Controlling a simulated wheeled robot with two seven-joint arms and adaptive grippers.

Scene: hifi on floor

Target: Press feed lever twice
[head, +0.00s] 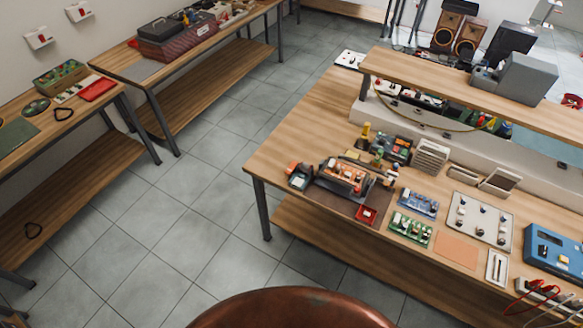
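I cannot make out a feed lever in the head view. An orange-topped device with dark end pieces (345,176) stands on a brown mat (330,205) near the left end of the wooden workbench (290,150). Its small parts are too small to tell apart, and I cannot tell whether a lever is on it. Neither of my grippers is in view.
Green circuit boards (411,228), a white panel with knobs (480,220) and a blue box (556,252) lie on this bench. A raised shelf (450,92) crosses its back. Other benches (200,50) line the left. Tiled floor (190,215) between them is clear.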

